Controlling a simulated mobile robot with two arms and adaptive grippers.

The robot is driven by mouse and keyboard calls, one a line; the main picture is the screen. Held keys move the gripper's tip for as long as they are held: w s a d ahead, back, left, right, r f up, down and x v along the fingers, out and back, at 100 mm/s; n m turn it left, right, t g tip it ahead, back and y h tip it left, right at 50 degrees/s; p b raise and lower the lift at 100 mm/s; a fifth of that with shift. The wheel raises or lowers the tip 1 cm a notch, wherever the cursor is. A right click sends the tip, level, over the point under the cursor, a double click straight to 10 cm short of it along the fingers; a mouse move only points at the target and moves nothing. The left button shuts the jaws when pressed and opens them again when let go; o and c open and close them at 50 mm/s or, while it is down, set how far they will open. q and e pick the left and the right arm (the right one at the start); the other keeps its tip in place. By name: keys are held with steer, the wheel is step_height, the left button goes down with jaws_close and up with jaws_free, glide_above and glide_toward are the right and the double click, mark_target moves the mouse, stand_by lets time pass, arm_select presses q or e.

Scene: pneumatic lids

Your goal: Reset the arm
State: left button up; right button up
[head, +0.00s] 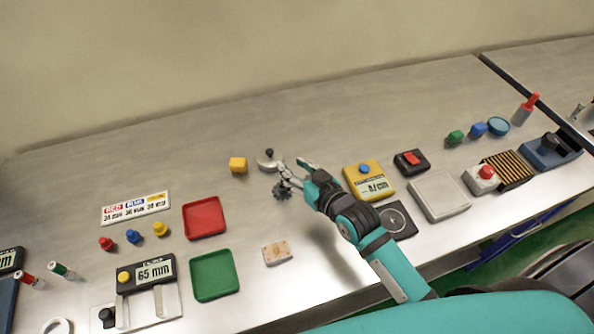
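My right arm reaches in from the lower right, and its gripper (293,169) is over the middle of the metal bench (330,130). Its fingers look spread apart with nothing clearly between them. A small dark gear-like piece (282,190) shows right at the lower finger; I cannot tell whether it touches the finger. A round metal piece with a dark knob (267,161) lies just left of the fingertips. My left gripper is not in view.
A yellow block (238,165), red tray (204,217), green tray (214,275) and caliper display (146,273) are on the left. A yellow meter (368,181), black box with red switch (411,162) and grey scale plate (439,194) are right of the gripper. The bench behind is clear.

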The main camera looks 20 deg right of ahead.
steer(key=shift+s+d+r, duration=0.15)
steer(key=shift+s+r, duration=0.05)
steer(key=shift+s, duration=0.3)
